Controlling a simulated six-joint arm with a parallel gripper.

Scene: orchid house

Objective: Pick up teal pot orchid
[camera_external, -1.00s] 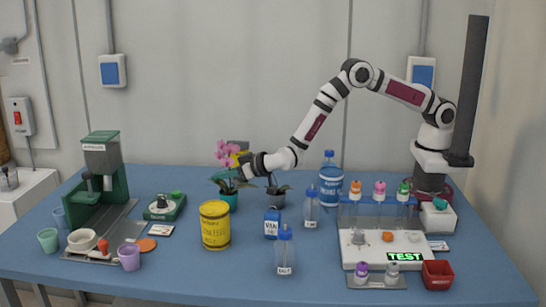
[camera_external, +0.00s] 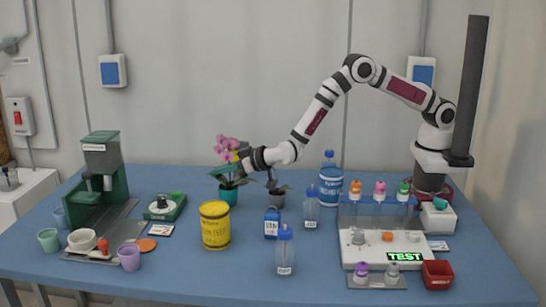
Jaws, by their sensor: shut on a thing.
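The teal pot (camera_external: 229,195) holds an orchid with pink flowers (camera_external: 229,147) and green leaves. It is at the back of the table, left of centre, upright. My gripper (camera_external: 240,168) is at the orchid, over the leaves and below the flowers, coming in from the right. It is shut on the orchid, but the fingers are small and partly hidden, so the exact point of hold is unclear. The pot appears at or just above the table surface; I cannot tell which.
A yellow tin (camera_external: 215,226) stands in front. A green scale (camera_external: 165,206) is on the left. Bottles and a tube rack (camera_external: 378,217) are to the right.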

